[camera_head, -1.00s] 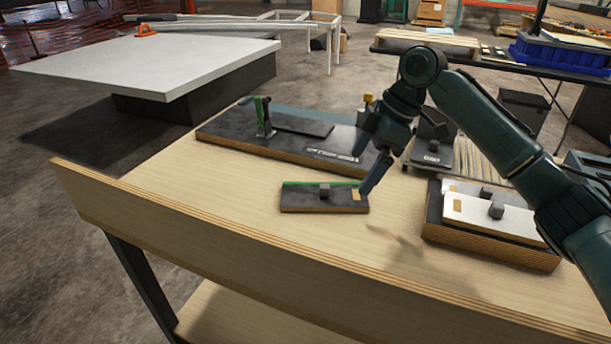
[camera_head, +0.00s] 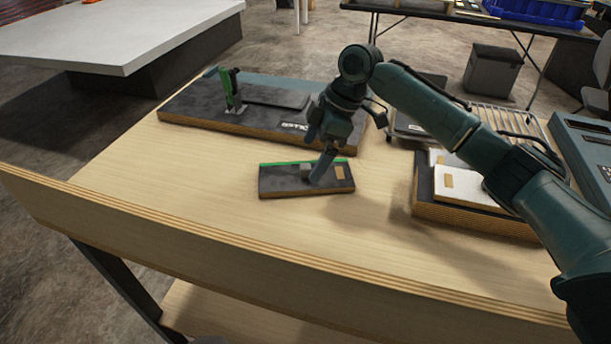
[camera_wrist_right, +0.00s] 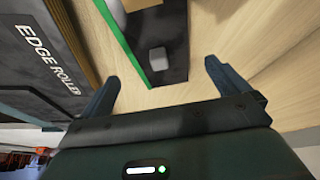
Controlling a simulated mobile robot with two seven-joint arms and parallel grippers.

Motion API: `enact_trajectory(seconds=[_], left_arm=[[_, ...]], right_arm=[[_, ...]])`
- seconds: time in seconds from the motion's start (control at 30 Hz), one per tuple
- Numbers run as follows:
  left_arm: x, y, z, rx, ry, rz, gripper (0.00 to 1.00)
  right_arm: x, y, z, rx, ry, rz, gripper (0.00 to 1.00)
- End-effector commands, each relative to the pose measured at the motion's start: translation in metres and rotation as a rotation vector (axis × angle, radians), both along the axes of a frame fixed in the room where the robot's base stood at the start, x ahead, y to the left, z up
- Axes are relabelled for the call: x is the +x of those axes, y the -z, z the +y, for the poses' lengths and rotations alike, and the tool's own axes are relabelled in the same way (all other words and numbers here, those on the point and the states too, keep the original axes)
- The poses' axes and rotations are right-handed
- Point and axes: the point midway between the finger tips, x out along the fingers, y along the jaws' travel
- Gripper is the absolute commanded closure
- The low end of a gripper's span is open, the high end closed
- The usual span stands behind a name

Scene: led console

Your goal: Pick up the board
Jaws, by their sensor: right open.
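The board (camera_head: 278,182), small and dark with a green edge, a grey block and a tan patch, lies flat on the wooden table (camera_head: 200,205). My right gripper (camera_head: 318,178) is open above the board by the grey block, hiding part of it. In the right wrist view, the board (camera_wrist_right: 165,25) and its grey block (camera_wrist_right: 157,58) show ahead between the spread fingers of the right gripper (camera_wrist_right: 162,85). The fingers do not visibly touch the block. My left gripper is not in view.
A larger dark edge roller base (camera_head: 190,107) with a green clamp (camera_head: 231,88) lies behind the board. To the right is a stand (camera_head: 455,220) with a white plate (camera_head: 470,188). The table left and in front of the board is clear.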

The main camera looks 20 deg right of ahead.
Motion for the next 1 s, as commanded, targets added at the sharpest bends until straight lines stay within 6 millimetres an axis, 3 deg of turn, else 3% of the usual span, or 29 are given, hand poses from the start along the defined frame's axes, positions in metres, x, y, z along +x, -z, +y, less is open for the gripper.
enact_trajectory(seconds=[0.3,0.6,1.0], left_arm=[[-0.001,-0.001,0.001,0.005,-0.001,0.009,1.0],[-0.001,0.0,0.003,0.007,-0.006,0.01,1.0],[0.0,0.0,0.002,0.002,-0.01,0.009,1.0]], right_arm=[[0.003,0.04,0.017,-0.001,0.0,0.001,0.0],[0.003,0.044,0.019,-0.001,0.0,0.0,0.01],[0.003,0.044,0.019,-0.001,0.0,0.0,0.34]])
